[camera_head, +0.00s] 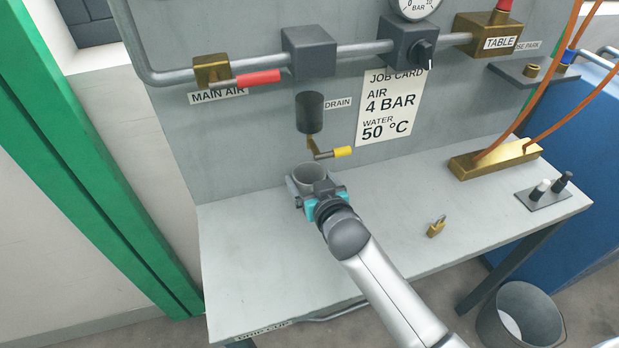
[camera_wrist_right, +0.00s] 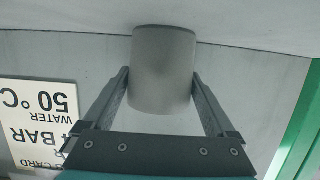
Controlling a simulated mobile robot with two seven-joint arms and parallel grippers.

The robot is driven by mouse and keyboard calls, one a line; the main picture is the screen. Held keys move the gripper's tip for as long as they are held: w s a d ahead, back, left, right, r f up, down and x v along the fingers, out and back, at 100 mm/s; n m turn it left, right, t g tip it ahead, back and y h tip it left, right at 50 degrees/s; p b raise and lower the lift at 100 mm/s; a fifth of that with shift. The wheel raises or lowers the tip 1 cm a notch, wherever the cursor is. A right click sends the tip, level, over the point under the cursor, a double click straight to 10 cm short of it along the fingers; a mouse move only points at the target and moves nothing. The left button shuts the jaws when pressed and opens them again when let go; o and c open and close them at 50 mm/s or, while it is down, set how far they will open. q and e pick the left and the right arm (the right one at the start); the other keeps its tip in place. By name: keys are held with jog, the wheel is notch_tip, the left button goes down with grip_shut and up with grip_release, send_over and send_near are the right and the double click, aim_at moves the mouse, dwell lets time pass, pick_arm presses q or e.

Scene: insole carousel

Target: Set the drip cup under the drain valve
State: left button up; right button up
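The drip cup (camera_head: 309,173) is a grey, open-topped cylinder, upright at the back of the bench, just below the drain valve. The drain valve (camera_head: 316,150) is brass with a yellow handle (camera_head: 342,152), under a dark bowl marked DRAIN (camera_head: 310,112). My right gripper (camera_head: 318,190) reaches the cup from the front. In the right wrist view its fingers (camera_wrist_right: 160,95) lie against both sides of the cup (camera_wrist_right: 163,65), with no clear gap. I cannot tell whether the cup's base touches the bench. My left gripper is not in view.
The bench (camera_head: 270,270) has free room at its front left, by a DRIP CUP label (camera_head: 262,330). A brass padlock (camera_head: 436,227) lies right of my arm. A brass manifold (camera_head: 495,160) with orange hoses stands at the back right. A bin (camera_head: 520,318) is on the floor.

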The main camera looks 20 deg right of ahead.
jog(key=shift+o, duration=0.4)
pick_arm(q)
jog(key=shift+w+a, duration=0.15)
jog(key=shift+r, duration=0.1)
pick_arm(e)
jog(key=shift+r, duration=0.1)
jog(key=shift+s+r, duration=0.1)
jog(key=shift+s, duration=0.05)
jog(key=p+v, duration=0.2)
jog(key=v, duration=0.8)
jog(key=shift+p, duration=0.35)
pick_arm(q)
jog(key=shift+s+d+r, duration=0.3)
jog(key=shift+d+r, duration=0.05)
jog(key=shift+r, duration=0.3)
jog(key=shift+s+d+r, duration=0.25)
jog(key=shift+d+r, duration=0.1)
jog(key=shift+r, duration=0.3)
pick_arm(e)
jog(key=shift+v, duration=0.8)
